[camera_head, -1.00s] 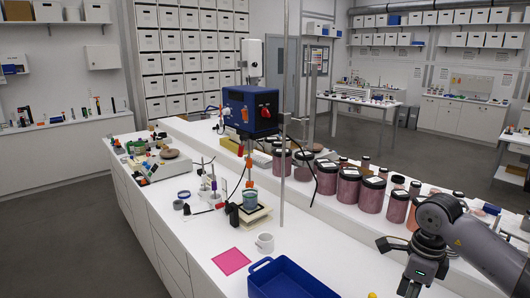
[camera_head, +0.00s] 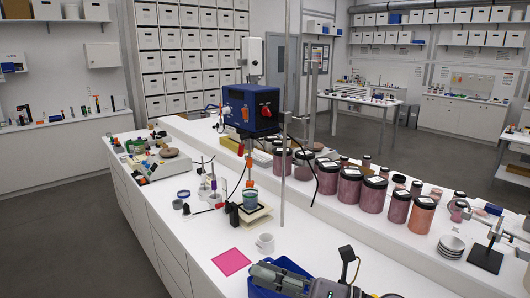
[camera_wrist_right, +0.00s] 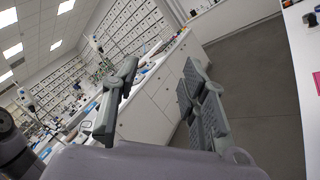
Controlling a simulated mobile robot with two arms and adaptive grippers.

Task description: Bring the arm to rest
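My right gripper (camera_head: 262,277) is at the bottom of the head view, over the blue bin (camera_head: 254,292), and points left. In the right wrist view my right gripper (camera_wrist_right: 160,95) has its two fingers spread wide with nothing between them. It is tilted and faces across the room, with the bench front and floor behind it. The gripper and arm hide much of the bin in the head view. My left gripper is not in view.
A white mug (camera_head: 265,243) and a pink square (camera_head: 231,262) lie just beyond the bin. A metal rod (camera_head: 283,180) stands upright on the bench. Dark-lidded jars (camera_head: 349,186) line the raised shelf. White bowls (camera_head: 451,245) and a black stand (camera_head: 487,257) are at right.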

